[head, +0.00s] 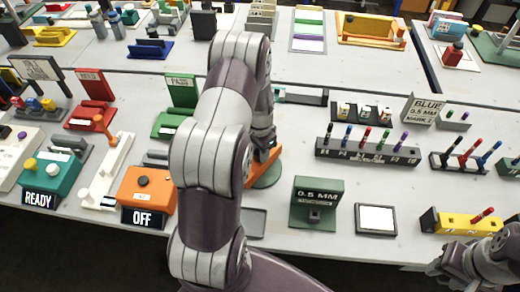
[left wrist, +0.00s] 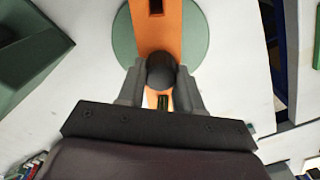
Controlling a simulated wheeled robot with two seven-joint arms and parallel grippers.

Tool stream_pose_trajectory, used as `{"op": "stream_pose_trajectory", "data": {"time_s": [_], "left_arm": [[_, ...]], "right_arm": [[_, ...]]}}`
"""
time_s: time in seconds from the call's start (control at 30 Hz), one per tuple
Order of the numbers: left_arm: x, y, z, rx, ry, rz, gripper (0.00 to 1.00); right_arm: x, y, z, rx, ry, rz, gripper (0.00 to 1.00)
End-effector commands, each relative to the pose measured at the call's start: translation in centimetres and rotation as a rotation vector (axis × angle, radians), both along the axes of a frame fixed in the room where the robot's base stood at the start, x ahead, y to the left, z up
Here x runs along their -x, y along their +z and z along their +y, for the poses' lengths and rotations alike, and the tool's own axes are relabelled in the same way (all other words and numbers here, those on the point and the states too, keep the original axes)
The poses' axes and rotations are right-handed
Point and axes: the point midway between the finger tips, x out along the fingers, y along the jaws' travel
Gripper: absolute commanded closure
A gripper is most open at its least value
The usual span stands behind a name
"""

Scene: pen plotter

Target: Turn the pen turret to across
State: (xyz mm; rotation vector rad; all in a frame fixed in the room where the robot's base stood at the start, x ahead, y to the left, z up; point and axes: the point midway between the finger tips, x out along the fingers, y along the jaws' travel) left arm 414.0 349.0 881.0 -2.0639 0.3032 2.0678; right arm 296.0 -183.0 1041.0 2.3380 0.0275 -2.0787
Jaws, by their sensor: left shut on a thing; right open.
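The pen turret shows as an orange bar (head: 262,163) over a round green base (head: 268,179), partly hidden behind my left arm in the head view. In the left wrist view the orange bar (left wrist: 172,32) crosses the green disc (left wrist: 200,48) and runs up and down the picture. A dark round knob (left wrist: 160,72) stands on the bar. My left gripper (left wrist: 160,82) is shut on this knob, one finger on each side; it also shows in the head view (head: 262,150). My right gripper (head: 446,266) is open and empty at the lower right, before the yellow block.
A green 0.5 MM block (head: 318,204) and a framed white pad (head: 376,219) stand right of the turret. A dark pen rack (head: 366,150) stands behind them. An orange box (head: 146,188) with an OFF sign (head: 143,218) is left. A yellow pen block (head: 466,224) is near my right gripper.

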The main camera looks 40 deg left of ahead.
Motion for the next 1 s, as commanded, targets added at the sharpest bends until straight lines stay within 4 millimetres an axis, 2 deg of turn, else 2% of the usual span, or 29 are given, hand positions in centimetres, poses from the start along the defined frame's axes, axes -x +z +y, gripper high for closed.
{"op": "stream_pose_trajectory", "data": {"time_s": [1.0], "left_arm": [[-0.21,0.27,0.02,-0.004,-0.506,-0.007,1.0]], "right_arm": [[0.0,0.7,0.0,0.0,0.0,0.0,0.57]]}}
